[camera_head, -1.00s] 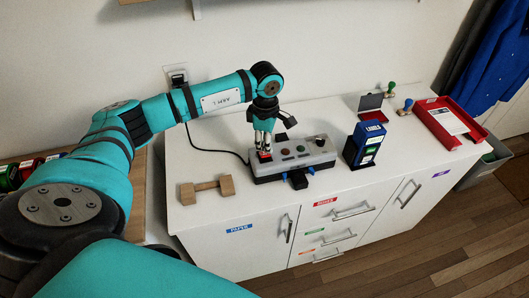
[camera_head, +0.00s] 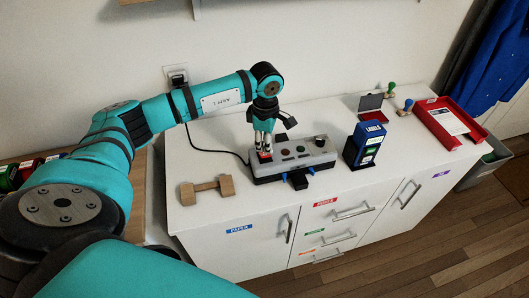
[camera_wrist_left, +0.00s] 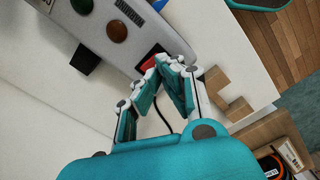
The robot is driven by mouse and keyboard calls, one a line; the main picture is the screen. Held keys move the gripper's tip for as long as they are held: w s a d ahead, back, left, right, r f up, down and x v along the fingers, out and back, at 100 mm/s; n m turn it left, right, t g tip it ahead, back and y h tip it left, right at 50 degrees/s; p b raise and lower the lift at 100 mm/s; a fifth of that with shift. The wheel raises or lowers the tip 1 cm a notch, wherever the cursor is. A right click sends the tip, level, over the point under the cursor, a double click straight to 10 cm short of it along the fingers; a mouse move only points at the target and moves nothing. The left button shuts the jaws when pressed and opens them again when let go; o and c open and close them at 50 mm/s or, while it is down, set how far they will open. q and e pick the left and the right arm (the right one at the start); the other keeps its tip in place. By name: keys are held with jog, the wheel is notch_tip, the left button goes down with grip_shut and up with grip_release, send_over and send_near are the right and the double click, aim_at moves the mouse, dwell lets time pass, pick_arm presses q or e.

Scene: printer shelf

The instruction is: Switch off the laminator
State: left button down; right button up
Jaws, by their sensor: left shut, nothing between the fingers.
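The laminator (camera_head: 312,158) is a grey box on the white cabinet top, with a red switch (camera_head: 265,157) at its left end, round buttons and a black knob. It also shows in the left wrist view (camera_wrist_left: 143,35), where the red switch (camera_wrist_left: 149,63) is partly hidden by the fingers. My left gripper (camera_head: 264,150) is shut and empty, pointing down right at the red switch. In the left wrist view its fingertips (camera_wrist_left: 170,62) are beside or on the switch; I cannot tell whether they touch. My right gripper is not in view.
A black cord runs to the wall socket (camera_head: 177,78).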

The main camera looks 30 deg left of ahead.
aim_at(265, 155)
pick_arm(q)
jog(key=shift+f+b, duration=1)
jog(key=shift+f, duration=0.2)
dwell(0.4)
jog(key=shift+r+p, duration=0.35)
jog(key=shift+r, duration=0.1)
jog(key=shift+r+p, duration=1.75)
jog(key=shift+r, duration=1.4)
